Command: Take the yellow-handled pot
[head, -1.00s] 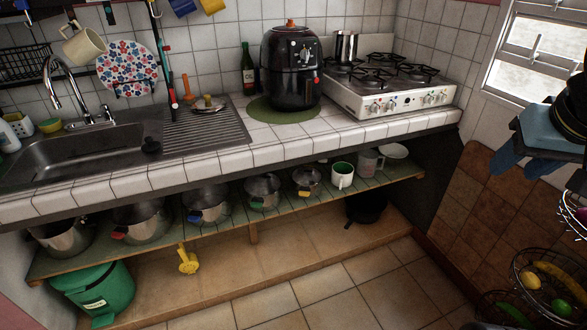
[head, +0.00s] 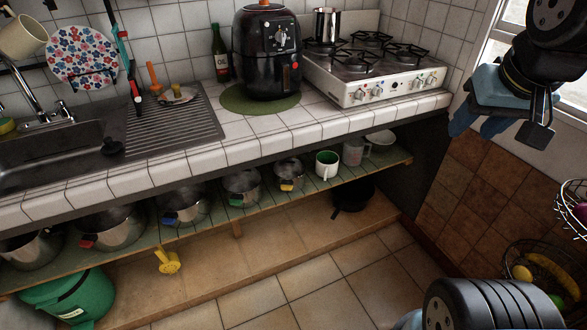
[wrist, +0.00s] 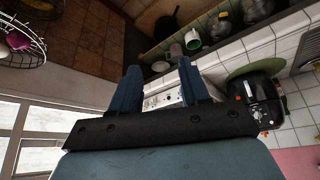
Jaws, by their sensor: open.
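In the wrist view the pot (wrist: 219,27) shows small near the top, next to the mug. My gripper (head: 470,134) has two blue fingers spread apart. It is empty and hangs at the right in the head view, in front of the stove side and well away from the pot. The fingers also show in the wrist view (wrist: 158,78).
Other pots with blue (head: 183,205) and red (head: 112,227) handles stand left on the shelf. A glass cup (head: 355,152) and bowl (head: 381,140) stand right. The tiled counter edge (head: 240,152) overhangs the shelf. A black pan (head: 353,195) lies below. The floor in front is free.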

